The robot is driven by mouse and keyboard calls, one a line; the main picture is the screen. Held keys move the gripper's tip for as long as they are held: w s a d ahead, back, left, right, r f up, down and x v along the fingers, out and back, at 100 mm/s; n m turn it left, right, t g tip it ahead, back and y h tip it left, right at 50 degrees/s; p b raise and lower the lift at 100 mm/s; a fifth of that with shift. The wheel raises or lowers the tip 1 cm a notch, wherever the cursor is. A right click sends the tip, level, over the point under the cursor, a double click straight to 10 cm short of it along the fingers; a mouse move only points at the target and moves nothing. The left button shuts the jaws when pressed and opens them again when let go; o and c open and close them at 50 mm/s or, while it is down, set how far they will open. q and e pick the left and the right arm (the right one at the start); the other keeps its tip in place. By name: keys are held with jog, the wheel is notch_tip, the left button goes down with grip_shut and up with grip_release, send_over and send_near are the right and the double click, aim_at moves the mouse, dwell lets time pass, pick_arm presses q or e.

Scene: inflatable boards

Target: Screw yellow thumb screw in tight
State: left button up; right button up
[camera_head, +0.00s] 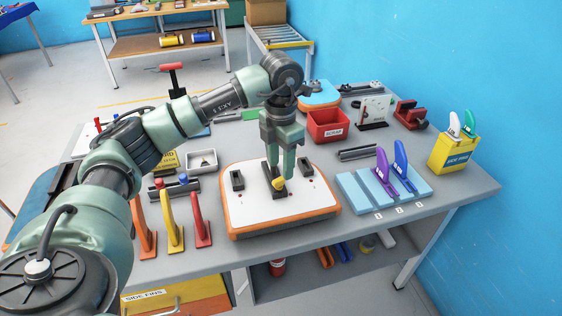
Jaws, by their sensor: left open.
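A yellow thumb screw (279,183) sits at the middle black fin box (277,193) on the white and orange board (235,206). My left gripper (279,172) points straight down over the screw. Its fingers are open, with the tips around or just above the screw head; I cannot tell whether they touch it. The screw's lower part is hidden, so its depth does not show. Smaller black boxes lie to the left (237,181) and right (305,167) on the board. My right gripper is not in view.
Orange, yellow and red fins (172,222) stand left of the board. Purple and blue fins (386,176) stand in a light blue rack (355,191) at right.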

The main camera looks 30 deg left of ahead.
aim_at(281, 179)
pick_arm(q)
jog(key=shift+f, duration=0.1)
dwell(0.3)
jog(key=shift+f+b, duration=1.85)
jog(key=shift+f, duration=0.75)
grip_shut()
jog(key=c, duration=0.6)
grip_release()
jog(key=shift+c, duration=0.2)
grip_shut()
jog(key=shift+m, duration=1)
jog(key=shift+s+d+m, duration=0.1)
jog(key=shift+m, duration=0.5)
